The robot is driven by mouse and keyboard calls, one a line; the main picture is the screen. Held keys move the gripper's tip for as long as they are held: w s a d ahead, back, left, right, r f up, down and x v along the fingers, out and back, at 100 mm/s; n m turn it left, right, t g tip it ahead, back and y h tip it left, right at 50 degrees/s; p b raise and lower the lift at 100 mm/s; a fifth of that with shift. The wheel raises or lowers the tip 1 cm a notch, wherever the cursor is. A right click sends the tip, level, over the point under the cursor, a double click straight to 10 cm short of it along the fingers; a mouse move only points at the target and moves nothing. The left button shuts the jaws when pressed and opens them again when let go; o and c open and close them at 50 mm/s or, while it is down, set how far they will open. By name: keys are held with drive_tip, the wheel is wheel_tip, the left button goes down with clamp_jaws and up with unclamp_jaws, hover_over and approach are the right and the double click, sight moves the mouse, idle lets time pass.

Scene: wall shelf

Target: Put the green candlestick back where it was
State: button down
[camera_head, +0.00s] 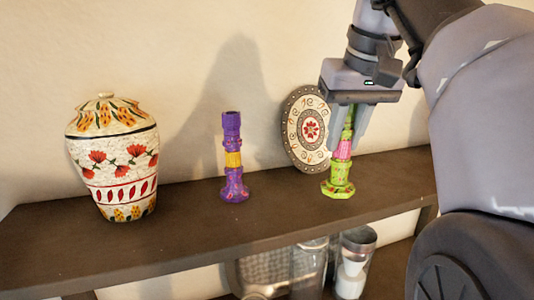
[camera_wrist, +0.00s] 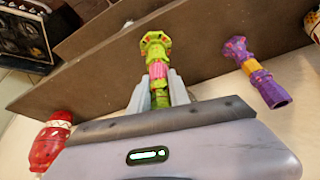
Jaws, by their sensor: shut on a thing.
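The green candlestick (camera_head: 338,182), with a pink middle band, stands upright near the right part of the brown wall shelf (camera_head: 285,205). Its base is on or just above the shelf top; I cannot tell which. My gripper (camera_head: 347,132) comes down from above and is shut on its upper part, hiding some of the stem. In the wrist view the green candlestick (camera_wrist: 155,48) runs between the fingers (camera_wrist: 160,92), its base over the shelf board (camera_wrist: 205,60).
A round patterned plate (camera_head: 300,128) leans on the wall just behind and left. A purple candlestick (camera_head: 233,160) and a floral vase (camera_head: 112,155) stand further left. The wrist view shows a red object (camera_wrist: 48,143). Glass containers (camera_head: 352,262) stand below. Bare shelf separates the two candlesticks.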

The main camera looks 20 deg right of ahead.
drive_tip(key=shift+w+a+f, duration=0.3)
drive_tip(key=shift+w+a, duration=0.25)
drive_tip(key=shift+w, duration=0.2)
drive_tip(key=f, duration=0.3)
drive_tip(key=shift+s, duration=0.2)
drive_tip(key=shift+w+f, duration=0.1)
drive_tip(key=shift+w, duration=0.05)
drive_tip(key=c, duration=1.2)
unclamp_jaws()
drive_tip(key=shift+d, duration=0.1)
drive_tip(key=shift+c, duration=0.2)
drive_tip(key=v, duration=0.7)
drive_tip(key=shift+r, duration=0.3)
drive_tip(key=shift+s, duration=0.25)
